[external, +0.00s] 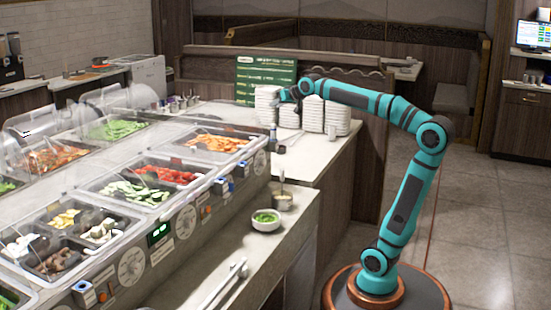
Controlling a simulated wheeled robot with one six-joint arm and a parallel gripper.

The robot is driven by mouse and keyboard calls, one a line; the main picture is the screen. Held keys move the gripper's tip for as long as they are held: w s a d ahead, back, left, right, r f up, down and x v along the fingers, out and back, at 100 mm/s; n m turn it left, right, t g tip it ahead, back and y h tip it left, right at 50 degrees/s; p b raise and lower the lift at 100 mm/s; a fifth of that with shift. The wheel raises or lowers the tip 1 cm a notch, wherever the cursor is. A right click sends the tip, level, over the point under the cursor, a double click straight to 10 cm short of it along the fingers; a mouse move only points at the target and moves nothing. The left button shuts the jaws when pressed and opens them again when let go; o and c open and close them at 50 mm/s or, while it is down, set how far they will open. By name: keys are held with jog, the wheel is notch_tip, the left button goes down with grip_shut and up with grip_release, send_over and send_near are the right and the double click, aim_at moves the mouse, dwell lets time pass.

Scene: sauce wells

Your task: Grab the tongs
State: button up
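Silver tongs (224,285) lie on the light counter ledge in front of the food bar, near the bottom of the external view. My gripper (279,149) is small and grey here. It hangs from the teal arm over the counter beside the stacks of white plates, well behind and above the tongs and apart from them. The picture is too small to tell whether its fingers are open or shut. I see nothing clearly held in it.
A white bowl of green food (265,220) and a small container with a utensil (283,199) stand on the ledge (240,250) between my gripper and the tongs. The glass-covered food bar (135,170) is at left. Stacked white plates (337,117) stand at the back.

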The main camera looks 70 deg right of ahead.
jog(key=w+d+f+m+g, duration=0.2)
jog(key=w+d+m+g, duration=0.1)
jog(key=w+d, duration=0.75)
jog(key=m+g+y, duration=0.3)
jog(key=m+g, duration=0.5)
jog(key=m, duration=0.1)
send_near(297, 134)
jog(key=a, duration=0.1)
jog(key=s+a, duration=0.1)
jog(key=a, duration=0.3)
jog(key=shift+s+a+f, duration=0.15)
jog(key=shift+s+f, duration=0.1)
jog(key=shift+s, duration=0.15)
jog(key=shift+f, duration=0.5)
jog(key=shift+s+f, duration=0.1)
jog(key=shift+f, duration=3.25)
jog(key=shift+c, duration=0.4)
grip_shut()
